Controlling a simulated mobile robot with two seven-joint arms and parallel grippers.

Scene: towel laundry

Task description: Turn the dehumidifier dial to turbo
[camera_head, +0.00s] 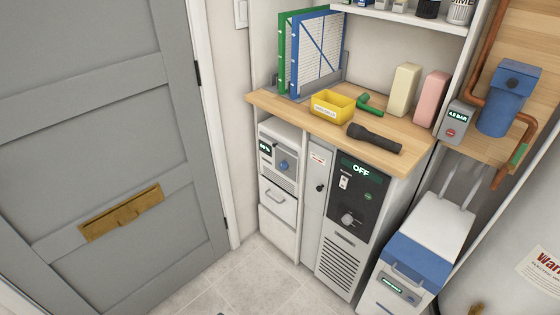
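A white unit under the wooden counter, likely the dehumidifier (279,199), has a small dark display (265,149) with a reading too small to make out. A round blue-grey knob (283,165) sits on its front; its markings cannot be read. To its right, a cabinet with a black panel (372,185) has a display reading OFF (361,169), a switch (344,182) and a grey round knob (347,219). Which of the two knobs is the dehumidifier dial is not labelled legibly. Neither of my grippers is in view.
The counter (405,163) above holds a yellow bin (332,107), a black flashlight (374,138) and framed filters (318,55). A blue-and-white machine (418,250) stands at right. A grey door (100,130) is at left.

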